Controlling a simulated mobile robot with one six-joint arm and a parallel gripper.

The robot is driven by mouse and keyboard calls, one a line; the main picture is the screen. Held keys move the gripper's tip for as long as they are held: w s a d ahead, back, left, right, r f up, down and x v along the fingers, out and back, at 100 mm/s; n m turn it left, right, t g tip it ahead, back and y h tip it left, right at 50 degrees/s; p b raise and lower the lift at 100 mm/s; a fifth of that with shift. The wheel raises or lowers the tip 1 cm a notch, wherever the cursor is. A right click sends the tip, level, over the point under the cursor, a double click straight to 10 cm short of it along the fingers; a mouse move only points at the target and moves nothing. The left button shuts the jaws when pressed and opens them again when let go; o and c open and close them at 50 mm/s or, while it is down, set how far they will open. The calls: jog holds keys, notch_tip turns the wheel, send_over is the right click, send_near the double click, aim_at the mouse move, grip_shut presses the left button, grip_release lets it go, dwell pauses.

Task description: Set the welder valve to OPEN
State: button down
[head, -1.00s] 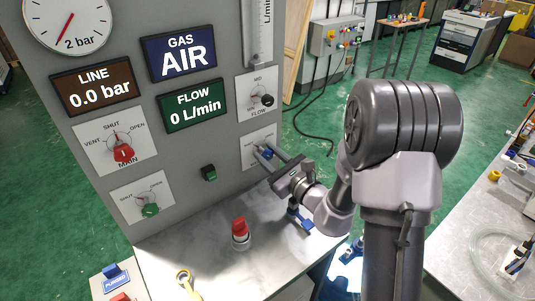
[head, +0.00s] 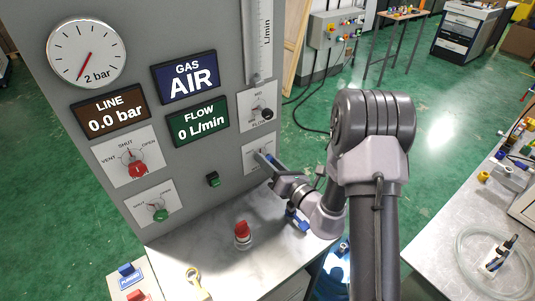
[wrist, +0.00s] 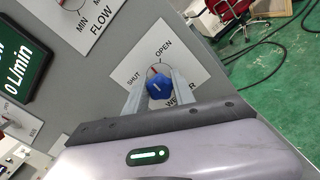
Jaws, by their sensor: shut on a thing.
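The welder valve is a blue knob (wrist: 160,87) on a white plate (wrist: 188,65) marked SHUT and OPEN. The plate's lower label is partly hidden by my gripper. A red mark beside the knob lies between the SHUT and OPEN words. My gripper (wrist: 159,92) has one finger on each side of the knob and is shut on it. In the head view my gripper (head: 267,160) reaches the welder plate (head: 252,160) at the panel's lower right; the knob is mostly hidden there.
Above is the FLOW knob (head: 267,114). The MAIN red knob (head: 138,169) and a green knob (head: 160,215) are at left. A red-topped button (head: 242,232) and a blue-handled item (head: 297,219) are on the bench below. The displays read LINE 0.0 bar and FLOW 0 L/min.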

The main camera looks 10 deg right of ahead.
jog(key=m+p, duration=0.3)
jog(key=m, duration=0.1)
jog(key=shift+r+p, duration=0.15)
jog(key=shift+p, duration=0.2)
jog(key=shift+m+p, duration=1.3)
jog(key=shift+m, duration=0.6)
jog(key=shift+f+m, duration=0.2)
jog(key=shift+m, duration=0.1)
jog(key=c, duration=1.1)
grip_release()
jog(key=shift+o, duration=0.2)
jog(key=v, duration=1.7)
jog(key=shift+s, duration=0.2)
